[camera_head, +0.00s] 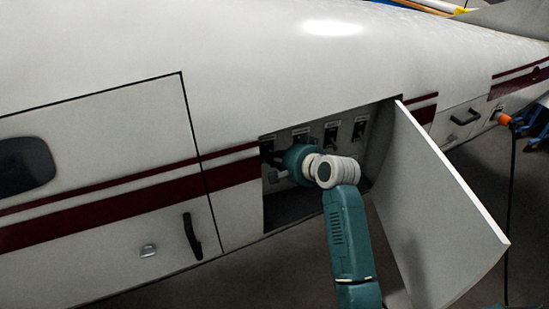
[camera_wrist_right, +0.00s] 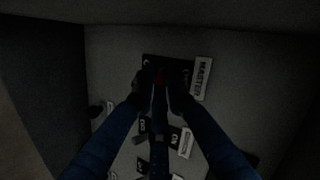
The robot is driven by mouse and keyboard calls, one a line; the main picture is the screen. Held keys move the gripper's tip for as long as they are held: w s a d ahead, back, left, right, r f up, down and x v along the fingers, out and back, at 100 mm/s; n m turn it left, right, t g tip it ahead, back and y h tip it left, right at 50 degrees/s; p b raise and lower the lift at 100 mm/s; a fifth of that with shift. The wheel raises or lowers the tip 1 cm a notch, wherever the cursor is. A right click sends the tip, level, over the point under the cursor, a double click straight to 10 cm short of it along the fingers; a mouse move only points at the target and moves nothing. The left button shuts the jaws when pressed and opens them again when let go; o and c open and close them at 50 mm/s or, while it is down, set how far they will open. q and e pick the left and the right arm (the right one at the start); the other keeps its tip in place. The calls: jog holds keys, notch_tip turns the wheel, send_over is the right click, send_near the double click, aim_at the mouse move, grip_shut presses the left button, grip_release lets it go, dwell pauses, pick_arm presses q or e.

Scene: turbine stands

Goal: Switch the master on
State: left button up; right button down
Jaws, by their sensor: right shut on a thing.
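The switch panel (camera_wrist_right: 115,60) is inside an open compartment in the white aircraft's side. In the head view my right gripper (camera_head: 272,158) is at the left end of the switch row, partly hidden by my own wrist. The fingers cover much of the switch, so I cannot tell its position. My left gripper is not in view.
More labelled switches (camera_head: 331,136) sit to the right in the row. The open compartment door (camera_head: 440,205) stands out to the right of my arm. A closed door with a black handle (camera_head: 192,236) lies left. An orange plug (camera_head: 503,119) with a hanging cable is far right.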

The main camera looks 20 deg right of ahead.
jog(key=shift+a+r+g, duration=0.15)
jog(key=shift+a+g, duration=0.05)
jog(key=shift+g, duration=0.3)
jog(key=c, duration=1.8)
grip_release()
jog(key=shift+w+a, duration=0.1)
jog(key=v, duration=1.2)
